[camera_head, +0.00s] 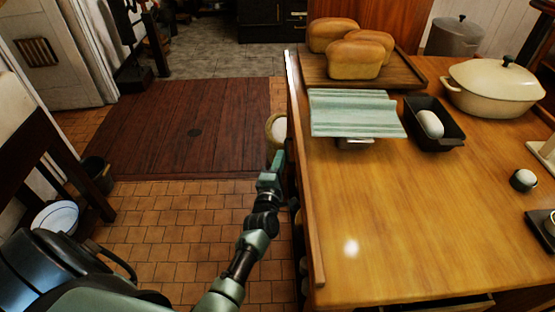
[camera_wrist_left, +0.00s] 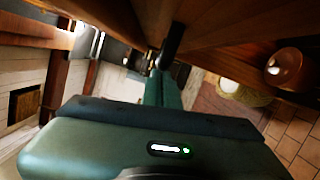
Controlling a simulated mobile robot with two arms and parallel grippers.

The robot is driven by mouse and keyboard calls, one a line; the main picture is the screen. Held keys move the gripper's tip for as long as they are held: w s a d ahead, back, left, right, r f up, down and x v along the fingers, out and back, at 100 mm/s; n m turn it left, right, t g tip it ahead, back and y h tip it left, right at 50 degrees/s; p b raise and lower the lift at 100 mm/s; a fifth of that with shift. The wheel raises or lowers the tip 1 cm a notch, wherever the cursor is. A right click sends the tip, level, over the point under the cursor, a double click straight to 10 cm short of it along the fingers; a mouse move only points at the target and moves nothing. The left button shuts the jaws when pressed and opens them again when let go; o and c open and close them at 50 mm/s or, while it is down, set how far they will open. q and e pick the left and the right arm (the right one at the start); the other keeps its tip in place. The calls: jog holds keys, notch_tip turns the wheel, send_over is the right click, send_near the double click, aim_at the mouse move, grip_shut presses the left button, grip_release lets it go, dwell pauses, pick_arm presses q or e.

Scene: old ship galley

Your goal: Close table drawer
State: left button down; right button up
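The wooden table (camera_head: 390,225) fills the right of the head view. At its near edge, a dark gap and a strip of wood (camera_head: 440,305) look like part of a drawer, mostly cut off by the frame. My left gripper (camera_head: 272,170) is beside the table's left side, below the top. In the left wrist view its fingers (camera_wrist_left: 167,75) are together, with nothing seen between them, close to brown wood panels (camera_wrist_left: 120,15). I cannot tell whether they touch the wood. A round, shiny brown knob-like thing (camera_wrist_left: 285,68) shows at right there. My right gripper is out of view.
On the table are bread loaves on a board (camera_head: 355,58), a striped cloth (camera_head: 350,113), a dark tin (camera_head: 435,125) and a cream pot (camera_head: 492,88). A round pale container (camera_head: 277,128) stands by the table's left side.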

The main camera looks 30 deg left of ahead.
pick_arm(q)
jog(key=shift+w+d+r, duration=0.15)
jog(key=shift+d, duration=0.2)
